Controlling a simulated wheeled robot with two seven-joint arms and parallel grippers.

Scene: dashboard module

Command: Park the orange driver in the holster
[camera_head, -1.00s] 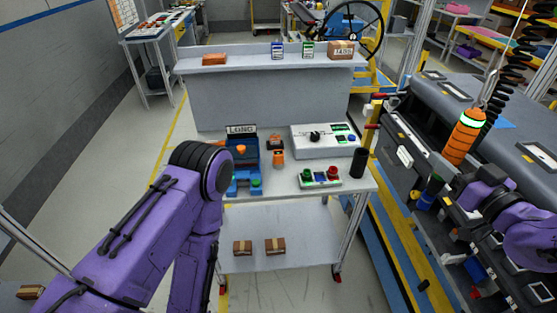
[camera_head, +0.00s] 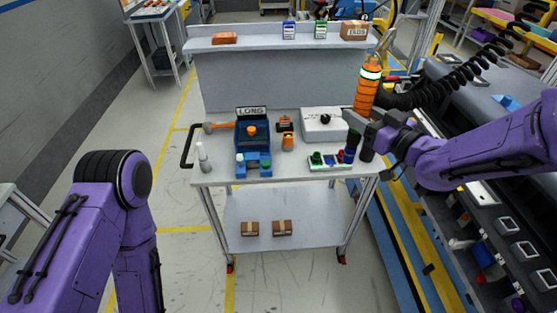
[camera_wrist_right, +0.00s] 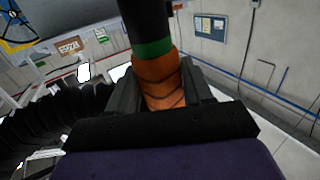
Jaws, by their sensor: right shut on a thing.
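The orange driver (camera_head: 367,86) has a green-and-white band near its top and a dark lower end. It stands nearly upright over the right side of the cart. A black upright cylinder (camera_head: 367,154), which looks like the holster, stands at the cart's right edge, just behind and right of the driver's lower end. My gripper partly hides it; its mouth is not visible. My left gripper is out of view.
A button box (camera_head: 330,161) lies just left of the driver's lower end, with a white box (camera_head: 322,126) behind it. A blue LONG fixture (camera_head: 252,135) and an orange tool (camera_head: 286,141) are farther left.

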